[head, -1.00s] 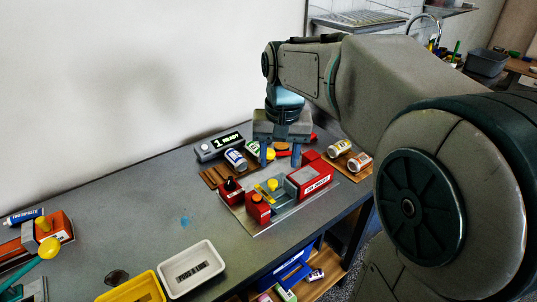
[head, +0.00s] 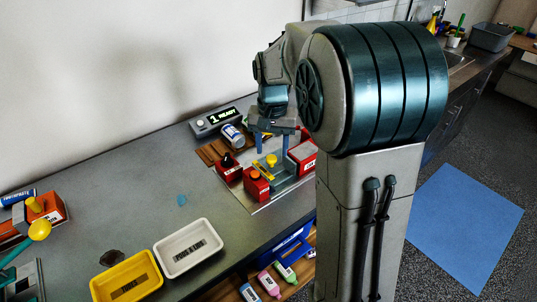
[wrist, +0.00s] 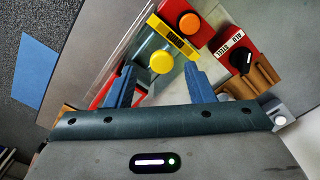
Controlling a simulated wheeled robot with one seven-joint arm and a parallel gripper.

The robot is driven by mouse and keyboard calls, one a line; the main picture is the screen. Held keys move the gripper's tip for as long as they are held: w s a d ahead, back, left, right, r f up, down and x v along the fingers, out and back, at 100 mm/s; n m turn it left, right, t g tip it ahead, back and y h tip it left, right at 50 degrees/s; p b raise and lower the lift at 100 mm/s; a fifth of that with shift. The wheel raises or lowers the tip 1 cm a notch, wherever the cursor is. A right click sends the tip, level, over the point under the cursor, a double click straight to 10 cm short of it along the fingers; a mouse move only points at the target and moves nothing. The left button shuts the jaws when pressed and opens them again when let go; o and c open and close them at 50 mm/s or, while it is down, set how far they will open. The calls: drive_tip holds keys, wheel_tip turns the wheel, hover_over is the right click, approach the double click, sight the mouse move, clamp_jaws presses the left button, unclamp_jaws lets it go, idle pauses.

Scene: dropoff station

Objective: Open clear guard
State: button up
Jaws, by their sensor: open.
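The fixture on the bench has a red block with an orange button (head: 257,183), a red box with a black dial (head: 228,166) and a red housing (head: 304,156) at the right. Between them is a yellow knob (head: 271,160) near a labelled yellow bar (wrist: 172,37). The clear guard (wrist: 128,48) is hard to make out; a see-through panel with pale edges shows beside the bar in the wrist view. My gripper (wrist: 157,75) is open and empty, with the yellow knob (wrist: 161,62) showing between its blue fingers. Contact cannot be told. My arm partly hides the red housing.
A display unit (head: 217,121) and a bottle (head: 232,136) on a wooden rack stand behind the fixture. A white bin (head: 188,248) and a yellow bin (head: 126,278) sit at the front. The bench between the bins and fixture is mostly clear.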

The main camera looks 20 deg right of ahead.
sight(272, 158)
drive_tip(key=shift+f, duration=1.55)
drive_tip(key=shift+c, duration=0.3)
clamp_jaws()
drive_tip(key=w+d, duration=0.1)
drive_tip(key=d, duration=0.2)
drive_tip(key=w+d+p, duration=0.1)
drive_tip(key=w+d, duration=0.1)
drive_tip(key=d, duration=0.1)
drive_tip(key=w+d, duration=0.1)
drive_tip(key=d, duration=0.3)
drive_tip(key=shift+w, duration=0.15)
drive_tip(key=shift+o, duration=0.3)
unclamp_jaws()
drive_tip(key=shift+r, duration=0.1)
